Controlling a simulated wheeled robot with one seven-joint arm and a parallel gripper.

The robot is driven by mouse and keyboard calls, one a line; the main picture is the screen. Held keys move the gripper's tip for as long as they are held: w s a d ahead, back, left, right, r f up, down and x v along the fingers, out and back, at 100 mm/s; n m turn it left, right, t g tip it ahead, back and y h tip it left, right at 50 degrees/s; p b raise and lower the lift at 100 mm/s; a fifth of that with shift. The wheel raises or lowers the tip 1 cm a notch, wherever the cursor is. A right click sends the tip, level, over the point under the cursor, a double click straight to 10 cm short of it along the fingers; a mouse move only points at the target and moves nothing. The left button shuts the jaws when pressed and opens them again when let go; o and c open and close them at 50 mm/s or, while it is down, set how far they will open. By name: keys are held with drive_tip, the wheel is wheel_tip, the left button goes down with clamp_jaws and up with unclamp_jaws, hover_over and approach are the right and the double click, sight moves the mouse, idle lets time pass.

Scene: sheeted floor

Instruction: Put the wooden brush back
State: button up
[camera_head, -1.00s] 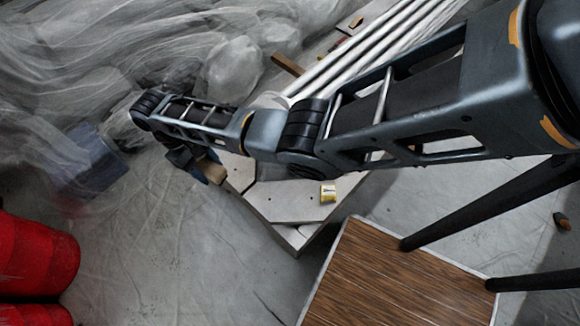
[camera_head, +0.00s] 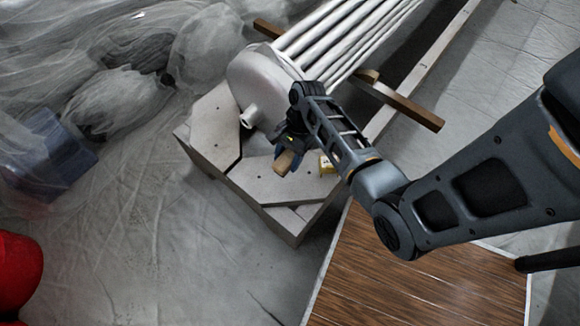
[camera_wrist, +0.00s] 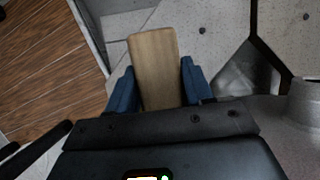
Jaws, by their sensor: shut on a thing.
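The wooden brush (camera_head: 285,163) shows as a plain light-brown wooden block. My gripper (camera_head: 289,156) is shut on it and holds it over the pale grey platform (camera_head: 268,183). In the wrist view the brush (camera_wrist: 154,52) sticks out forward between the two blue fingers of my gripper (camera_wrist: 159,85). Its bristles are not visible, and its inner end is hidden by the gripper body. I cannot tell the exact height of the brush above the platform.
A metal tank (camera_head: 262,82) with long pipes stands behind. A brown wood-topped table (camera_head: 400,283) is at the front right. A red container (camera_head: 18,270) and a blue crate (camera_head: 42,150) are left.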

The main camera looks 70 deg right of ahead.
sight(287, 181)
drive_tip(key=shift+s+d+f+m, duration=0.2)
drive_tip(key=shift+s+f+m, duration=0.1)
drive_tip(key=shift+f, duration=0.15)
wheel_tip(287, 181, down, 9)
drive_tip(key=b, duration=0.3)
drive_tip(key=shift+f+b, duration=0.2)
drive_tip(key=shift+b, duration=0.15)
drive_tip(key=shift+f, duration=0.1)
drive_tip(key=o, duration=1)
